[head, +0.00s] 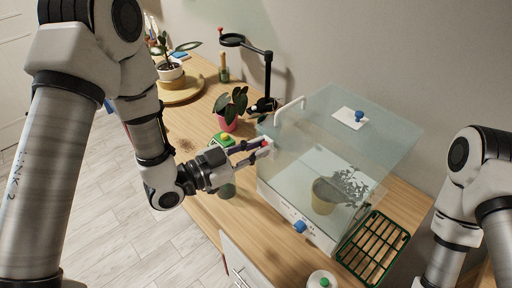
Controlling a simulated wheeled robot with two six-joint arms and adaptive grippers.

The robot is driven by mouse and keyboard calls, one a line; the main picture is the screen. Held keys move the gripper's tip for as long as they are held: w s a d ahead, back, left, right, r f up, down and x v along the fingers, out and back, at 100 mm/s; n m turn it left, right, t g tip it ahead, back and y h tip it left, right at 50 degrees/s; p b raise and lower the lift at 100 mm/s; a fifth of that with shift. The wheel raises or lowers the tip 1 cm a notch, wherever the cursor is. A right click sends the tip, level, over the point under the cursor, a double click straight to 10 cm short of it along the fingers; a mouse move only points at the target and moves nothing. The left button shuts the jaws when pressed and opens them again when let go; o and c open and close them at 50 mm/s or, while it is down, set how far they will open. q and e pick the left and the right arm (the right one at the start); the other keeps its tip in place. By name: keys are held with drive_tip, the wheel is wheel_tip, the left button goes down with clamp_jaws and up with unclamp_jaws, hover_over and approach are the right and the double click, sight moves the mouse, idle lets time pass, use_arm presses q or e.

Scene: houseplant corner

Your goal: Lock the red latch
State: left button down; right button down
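A clear glass-like case (340,140) with a white base stands on the wooden bench, its transparent lid panel sloping over the top. A small red part (265,143), which looks like the red latch, shows at the left end of the case. My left gripper (262,148) reaches in from the left, with its fingertips right at this red part. The fingertips partly cover the red part, so its position and any grip on it are unclear. My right arm shows at the right edge, but its gripper is outside the picture.
A yellow pot with a plant (323,196) stands inside the case. A blue knob (300,226) is on its front and a green rack (373,248) lies to its right. A pink pot (228,123) and a black stand (268,75) are behind the gripper. A white round jar (321,280) is at the front.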

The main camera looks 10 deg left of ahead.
use_arm(q)
drive_tip(key=n, duration=0.1)
drive_tip(key=n+b, duration=0.1)
drive_tip(key=n, duration=0.1)
drive_tip(key=shift+w+a, duration=0.25)
drive_tip(key=shift+a, duration=0.15)
drive_tip(key=c, duration=1.2)
unclamp_jaws()
drive_tip(key=v, duration=0.7)
drive_tip(key=shift+s+a+f, duration=0.15)
drive_tip(key=shift+a, duration=0.05)
